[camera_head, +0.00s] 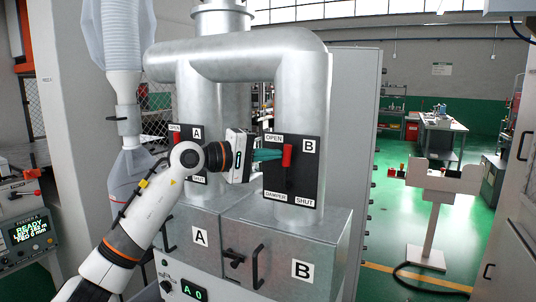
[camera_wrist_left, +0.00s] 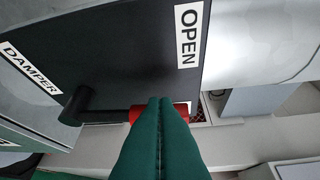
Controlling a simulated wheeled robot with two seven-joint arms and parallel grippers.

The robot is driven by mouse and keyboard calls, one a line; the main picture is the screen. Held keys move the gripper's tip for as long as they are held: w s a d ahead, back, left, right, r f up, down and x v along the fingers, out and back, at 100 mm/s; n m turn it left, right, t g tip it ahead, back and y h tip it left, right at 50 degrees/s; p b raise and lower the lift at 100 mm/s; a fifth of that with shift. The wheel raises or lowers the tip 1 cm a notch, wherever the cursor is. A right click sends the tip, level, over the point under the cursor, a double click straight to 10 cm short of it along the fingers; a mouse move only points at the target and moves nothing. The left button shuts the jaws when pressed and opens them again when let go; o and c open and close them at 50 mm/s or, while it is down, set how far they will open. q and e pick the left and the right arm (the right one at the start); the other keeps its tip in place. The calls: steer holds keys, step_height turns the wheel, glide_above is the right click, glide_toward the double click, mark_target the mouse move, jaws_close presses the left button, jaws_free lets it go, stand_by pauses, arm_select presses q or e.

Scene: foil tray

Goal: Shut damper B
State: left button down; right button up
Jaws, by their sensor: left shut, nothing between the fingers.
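Damper B's black plate (camera_head: 307,185) is on the right-hand metal duct, with OPEN at its top and SHUT at its bottom. Its lever has a red grip (camera_head: 287,155) that stands up at the OPEN end. My left gripper (camera_head: 277,154) has its green fingers closed together, with nothing between them. Their tips are at the left side of the red grip; I cannot tell whether they touch it. In the left wrist view the fingers (camera_wrist_left: 160,103) hide part of the red grip (camera_wrist_left: 138,115), and a black post (camera_wrist_left: 77,105) shows on the plate (camera_wrist_left: 130,60). My right gripper is out of view.
Damper A's plate (camera_head: 184,136) is on the left duct, partly hidden by my left arm. Below are metal boxes marked A (camera_head: 200,237) and B (camera_head: 302,270), with protruding handles (camera_head: 258,266). Open green floor lies to the right, beyond a tall grey cabinet (camera_head: 352,130).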

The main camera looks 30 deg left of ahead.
mark_target(290, 156)
arm_select(q)
steer(key=shift+d+r+m+g+y+p, duration=0.2)
steer(key=shift+d+m+p, duration=0.1)
steer(key=shift+d+m, duration=0.2)
steer(key=shift+d+r+m+g+y+p, duration=0.2)
steer(key=shift+d+m+p, duration=0.15)
steer(key=shift+d, duration=0.2)
steer(key=d, duration=0.1)
steer(key=d+m+y+p, duration=0.1)
steer(key=d+m+g, duration=0.1)
steer(key=shift+f+m+y, duration=0.25)
steer(key=shift+y, duration=0.15)
steer(key=shift+d+f+m+g+y+b, duration=0.6)
steer(key=shift+d+f+m+y+b, duration=0.45)
steer(key=shift+d+f+m+y, duration=1.7)
steer(key=shift+d+f+n+y, duration=0.25)
steer(key=shift+f, duration=0.1)
